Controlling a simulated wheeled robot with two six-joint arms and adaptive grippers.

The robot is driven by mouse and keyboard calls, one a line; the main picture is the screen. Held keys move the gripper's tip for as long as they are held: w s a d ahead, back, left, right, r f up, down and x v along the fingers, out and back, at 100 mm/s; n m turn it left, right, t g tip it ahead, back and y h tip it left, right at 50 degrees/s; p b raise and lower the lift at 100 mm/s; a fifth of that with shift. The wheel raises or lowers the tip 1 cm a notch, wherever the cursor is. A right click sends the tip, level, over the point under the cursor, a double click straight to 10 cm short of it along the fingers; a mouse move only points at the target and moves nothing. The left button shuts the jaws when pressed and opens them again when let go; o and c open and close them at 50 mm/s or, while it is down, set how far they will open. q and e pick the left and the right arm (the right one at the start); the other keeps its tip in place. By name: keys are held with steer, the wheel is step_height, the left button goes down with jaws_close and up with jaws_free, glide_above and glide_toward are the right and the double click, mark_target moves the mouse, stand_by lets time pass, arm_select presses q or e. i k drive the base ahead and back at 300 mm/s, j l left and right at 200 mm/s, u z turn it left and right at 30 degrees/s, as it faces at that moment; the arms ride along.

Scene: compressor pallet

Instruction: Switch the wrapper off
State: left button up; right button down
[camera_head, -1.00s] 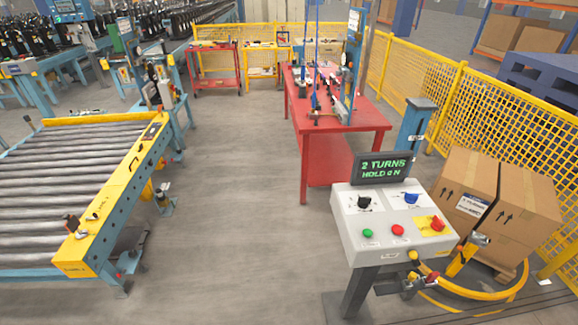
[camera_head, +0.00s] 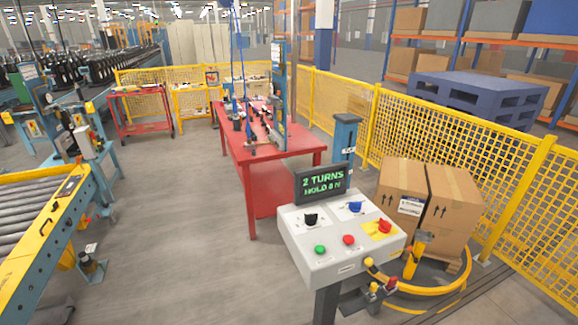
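The wrapper's control box (camera_head: 335,240) stands on a post at the lower right in the head view. Its small screen (camera_head: 322,182) reads "2 TURNS" and what looks like "HOLD 0 N". On its sloped top are a black knob (camera_head: 310,219), a blue knob (camera_head: 355,207), a green button (camera_head: 320,249), a red button (camera_head: 348,240) and a red knob on a yellow plate (camera_head: 381,227). Strapped cartons (camera_head: 430,205) sit behind it on a pallet inside a yellow ring (camera_head: 435,285). Neither of my grippers is in view.
A red workbench (camera_head: 262,165) with tools stands behind the control box. A roller conveyor (camera_head: 45,235) is at the left. Yellow mesh fencing (camera_head: 435,130) runs along the right. The grey floor (camera_head: 180,230) between conveyor and box is clear.

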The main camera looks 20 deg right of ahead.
mark_target(385, 226)
steer(key=z, duration=1)
